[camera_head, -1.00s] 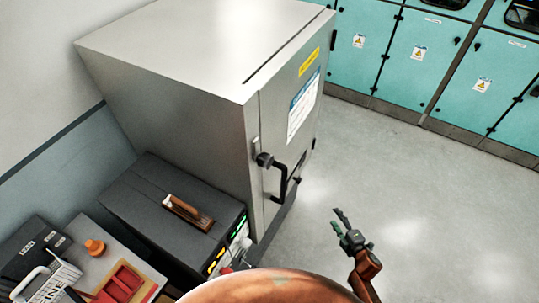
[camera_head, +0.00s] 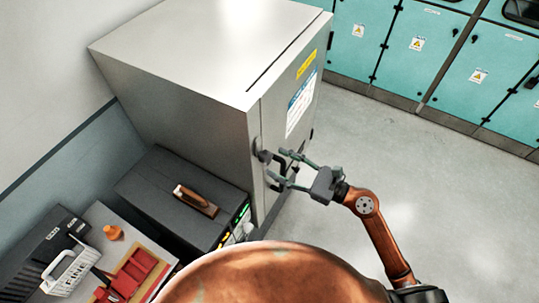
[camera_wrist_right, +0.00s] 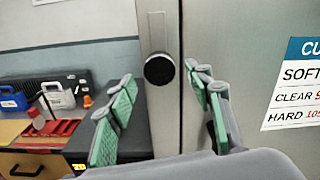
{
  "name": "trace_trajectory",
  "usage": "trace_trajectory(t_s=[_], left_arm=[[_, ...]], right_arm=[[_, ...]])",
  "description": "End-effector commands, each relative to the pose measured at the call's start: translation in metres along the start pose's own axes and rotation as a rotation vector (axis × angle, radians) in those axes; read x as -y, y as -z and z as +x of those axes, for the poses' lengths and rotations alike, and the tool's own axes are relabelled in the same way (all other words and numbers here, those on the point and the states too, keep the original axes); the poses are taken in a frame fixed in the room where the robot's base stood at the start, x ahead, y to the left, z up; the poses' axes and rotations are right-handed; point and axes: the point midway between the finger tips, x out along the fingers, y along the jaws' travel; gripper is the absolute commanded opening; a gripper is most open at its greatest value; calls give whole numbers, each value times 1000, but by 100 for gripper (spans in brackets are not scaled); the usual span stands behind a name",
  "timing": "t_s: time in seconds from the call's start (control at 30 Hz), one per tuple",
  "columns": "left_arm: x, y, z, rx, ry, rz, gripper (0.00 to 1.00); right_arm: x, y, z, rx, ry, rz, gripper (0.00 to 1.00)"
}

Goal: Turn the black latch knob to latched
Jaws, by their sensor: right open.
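The black latch knob (camera_wrist_right: 159,68) is a round knob on an upright metal plate at the door edge of the grey cabinet (camera_head: 205,62). In the head view the knob (camera_head: 263,156) shows just beyond the fingertips of my right gripper. My right gripper (camera_head: 276,167) is open, pointing at the cabinet front. In the wrist view its two green-padded fingers (camera_wrist_right: 158,86) stand to the left and right of and below the knob, with a gap between. I cannot tell whether they touch it. The black door handle is mostly hidden by the gripper. My left gripper is not in view.
A dark box unit (camera_head: 170,200) with a brown handle and lit front stands beside the cabinet. A bench left of it holds an orange knob (camera_head: 113,232), a red tray (camera_head: 133,274) and a white container (camera_head: 68,272). Open floor (camera_head: 400,160) lies to the right.

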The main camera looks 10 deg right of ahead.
Motion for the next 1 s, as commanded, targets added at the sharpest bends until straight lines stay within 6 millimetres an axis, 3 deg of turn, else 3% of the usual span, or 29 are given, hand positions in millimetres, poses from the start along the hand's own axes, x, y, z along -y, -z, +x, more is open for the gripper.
trace_trajectory(t_s=[0.1,0.3,0.63,1.0], left_arm=[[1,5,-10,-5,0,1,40],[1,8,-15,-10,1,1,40],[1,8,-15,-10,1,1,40],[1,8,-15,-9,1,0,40]], right_arm=[[0,-4,19,2,-1,3,47],[0,-1,38,1,0,4,47],[0,0,40,1,1,4,47],[0,0,40,1,1,4,21]])
